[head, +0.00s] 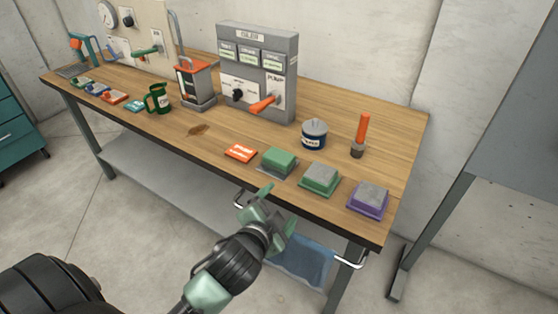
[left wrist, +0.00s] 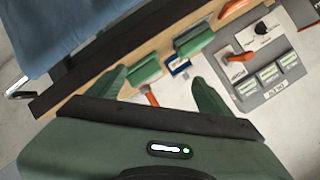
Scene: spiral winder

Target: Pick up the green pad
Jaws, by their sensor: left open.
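A block with a green top on a grey base (head: 279,160) sits near the table's front edge. To its right is a block with a grey top and green lower part (head: 320,178), then one with a grey top and purple lower part (head: 369,198). Two green blocks, the green-topped one (left wrist: 193,40) and its neighbour (left wrist: 145,68), show in the left wrist view. My left gripper (head: 278,206) is open and empty, in front of the table edge and apart from the blocks. Its fingers (left wrist: 160,88) show spread in the left wrist view. My right gripper is not in view.
An orange card (head: 240,153) lies left of the blocks. A blue tin (head: 314,134) and an orange-handled tool (head: 360,135) stand behind them. A grey control box (head: 257,70) with an orange lever is farther back. A blue cloth (head: 305,262) hangs from a front rail.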

